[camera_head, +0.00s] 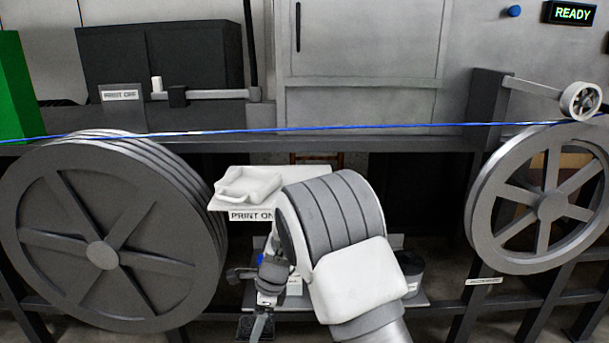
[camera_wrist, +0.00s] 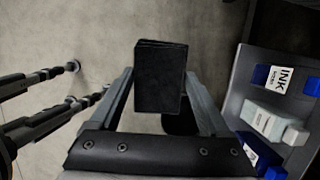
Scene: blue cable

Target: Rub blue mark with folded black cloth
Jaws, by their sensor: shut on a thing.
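The folded black cloth (camera_wrist: 160,78) is gripped between the two fingers of my gripper (camera_wrist: 160,88) in the wrist view, its layered edge showing at the top. In the head view my gripper (camera_head: 262,305) points down below the cable line, in front of the shelf, with the dark cloth (camera_head: 250,328) at the bottom edge. A blue cable (camera_head: 350,127) runs across the head view, over the tops of two wheels, well above my gripper. Pale specks show on the cable near the left wheel. I cannot make out a separate blue mark on it.
Large grey wheels stand at left (camera_head: 100,240) and right (camera_head: 545,200). A "READY" sign (camera_head: 572,13) is lit.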

